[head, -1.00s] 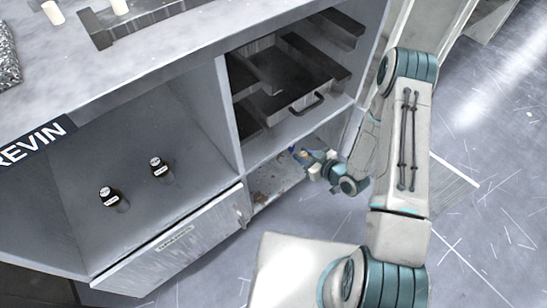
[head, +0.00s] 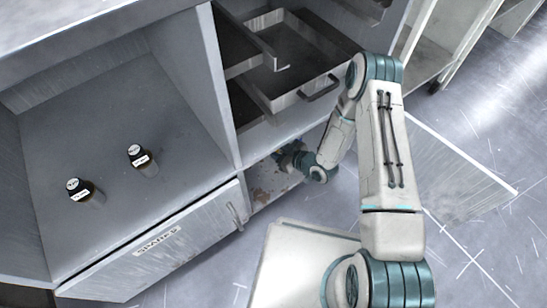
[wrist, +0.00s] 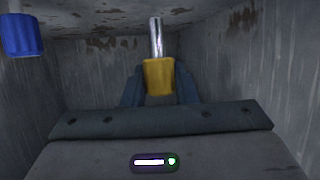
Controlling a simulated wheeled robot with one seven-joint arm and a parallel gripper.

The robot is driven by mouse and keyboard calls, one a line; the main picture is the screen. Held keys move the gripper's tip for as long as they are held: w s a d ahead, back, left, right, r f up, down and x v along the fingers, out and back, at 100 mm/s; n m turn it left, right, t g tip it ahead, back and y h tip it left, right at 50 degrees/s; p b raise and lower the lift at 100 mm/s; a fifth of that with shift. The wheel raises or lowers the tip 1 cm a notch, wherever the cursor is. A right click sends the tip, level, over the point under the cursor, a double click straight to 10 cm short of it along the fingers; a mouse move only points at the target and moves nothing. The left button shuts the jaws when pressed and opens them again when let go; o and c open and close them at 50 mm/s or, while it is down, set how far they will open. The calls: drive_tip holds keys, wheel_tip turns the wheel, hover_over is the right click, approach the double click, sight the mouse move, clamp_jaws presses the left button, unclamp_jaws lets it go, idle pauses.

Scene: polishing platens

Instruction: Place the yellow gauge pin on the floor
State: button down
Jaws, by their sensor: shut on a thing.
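The yellow gauge pin (wrist: 158,76) has a yellow grip and a bare silver shaft. In the wrist view its grip sits between the two dark fingers of my gripper (wrist: 158,90), which is shut on it. The shaft points up in the picture. In the head view my gripper (head: 287,155) is inside the low compartment under the drawer, and the pin is too small there to make out clearly. The floor (head: 455,270) lies in front of and to the right of the cabinet.
A blue-gripped thing (wrist: 23,35) is at the upper left of the wrist view, close to the compartment wall. A drawer (head: 300,98) stands open above my gripper. Two dark bottles (head: 142,160) stand in the left bay.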

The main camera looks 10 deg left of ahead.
drive_tip(key=shift+w+a+f, duration=0.25)
drive_tip(key=shift+a+f, duration=0.15)
drive_tip(key=shift+a, duration=0.1)
wheel_tip(320, 180, down, 4)
drive_tip(key=b, duration=0.2)
drive_tip(key=shift+b, duration=0.35)
drive_tip(key=shift+r, duration=0.15)
drive_tip(key=c, duration=1.1)
unclamp_jaws()
drive_tip(key=shift+c, duration=0.2)
